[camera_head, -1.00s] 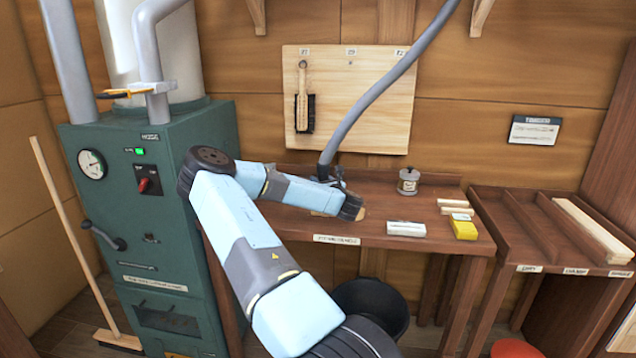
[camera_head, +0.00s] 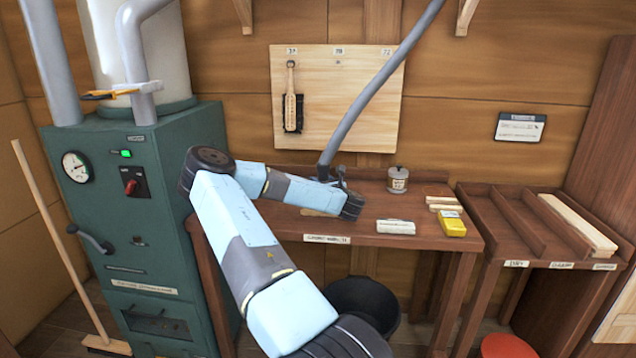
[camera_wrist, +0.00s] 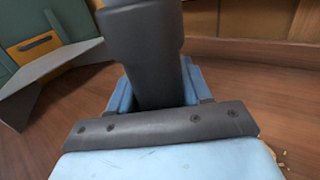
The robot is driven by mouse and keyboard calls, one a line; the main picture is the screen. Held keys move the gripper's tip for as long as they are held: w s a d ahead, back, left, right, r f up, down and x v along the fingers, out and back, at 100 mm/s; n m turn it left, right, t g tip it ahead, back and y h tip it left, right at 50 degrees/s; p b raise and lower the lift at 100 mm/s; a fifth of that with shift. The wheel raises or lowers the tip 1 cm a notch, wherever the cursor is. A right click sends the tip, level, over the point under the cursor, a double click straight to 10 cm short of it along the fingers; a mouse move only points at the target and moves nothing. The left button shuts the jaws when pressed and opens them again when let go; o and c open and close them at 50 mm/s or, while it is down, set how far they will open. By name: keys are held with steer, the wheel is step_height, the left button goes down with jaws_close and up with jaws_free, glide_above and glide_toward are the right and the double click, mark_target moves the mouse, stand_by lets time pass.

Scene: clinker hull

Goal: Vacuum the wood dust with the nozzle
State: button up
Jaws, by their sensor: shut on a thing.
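My gripper (camera_head: 338,190) is low over the workbench (camera_head: 420,206) and shut on the vacuum nozzle. In the wrist view the dark nozzle (camera_wrist: 165,125) has a tube and a wide bar with screws. It lies across the pale blue parts of my arm. A grey hose (camera_head: 372,105) runs from it up out of view. A tan patch of wood dust (camera_head: 312,212) shows at the bench's front, partly hidden by my arm. In the wrist view a few dust crumbs (camera_wrist: 283,163) lie at the lower right. The nozzle's contact with the bench is hidden.
A tin (camera_head: 397,180), a pale block (camera_head: 396,227), a yellow block (camera_head: 452,223) and wood strips lie to the right. A side rack (camera_head: 480,215) adjoins. A green machine (camera_head: 140,230) stands left. A black bucket (camera_head: 362,300) is below the bench.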

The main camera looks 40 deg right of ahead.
steer(key=shift+s+d, duration=1.6)
steer(key=shift+s, duration=0.3)
steer(key=shift+s+d, duration=1.6)
steer(key=shift+s, duration=0.3)
steer(key=shift+s+a, duration=1.1)
steer(key=shift+a, duration=0.2)
steer(key=shift+s+a, duration=1.1)
steer(key=shift+a, duration=0.15)
steer(key=shift+w+a, duration=0.1)
steer(key=shift+a, duration=0.05)
steer(key=shift+w+a, duration=1.65)
steer(key=shift+w, duration=0.25)
steer(key=shift+w+a, duration=1.6)
steer(key=shift+w, duration=0.35)
steer(key=shift+w+a, duration=1.65)
steer(key=shift+w, duration=0.25)
